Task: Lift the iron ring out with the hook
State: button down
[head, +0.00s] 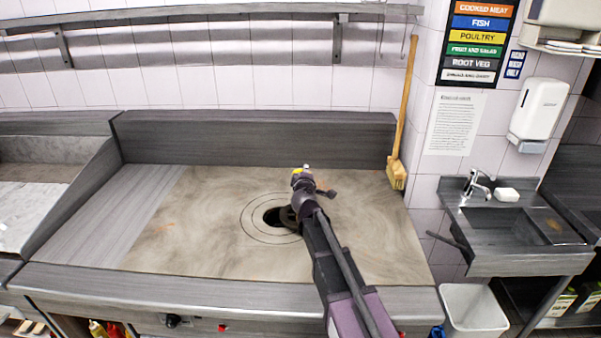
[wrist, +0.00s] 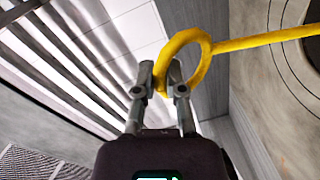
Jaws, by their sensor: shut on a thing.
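My gripper (wrist: 160,82) is shut on the yellow looped handle of the hook (wrist: 262,39). The hook's rod runs off to the right in the wrist view, and its far end is out of frame. In the head view my gripper (head: 302,172) is above the solid top, with a bit of yellow at its tip. A dark curved piece, apparently the iron ring (head: 288,217), shows at the right side of the dark round opening (head: 271,216). My arm partly hides it. I cannot tell whether the hook touches it.
The tan cooktop (head: 200,230) has concentric ring lines around the opening and is clear on the left. A wooden-handled brush (head: 397,170) stands at its back right corner. A wall shelf (head: 200,14) runs above. A sink (head: 515,225) and white bin (head: 472,308) are right.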

jog(key=shift+s+d, duration=0.2)
jog(key=shift+d, duration=1.05)
jog(key=shift+s+d, duration=0.2)
jog(key=shift+d, duration=1.15)
jog(key=shift+s+d, duration=0.25)
jog(key=shift+d, duration=1.1)
jog(key=shift+s+d, duration=0.2)
jog(key=shift+d, duration=1.3)
jog(key=shift+s+d, duration=0.25)
jog(key=shift+d, duration=1.1)
jog(key=shift+s+d, duration=0.2)
jog(key=shift+d, duration=1.15)
jog(key=shift+a, duration=0.1)
jog(key=shift+r, duration=0.1)
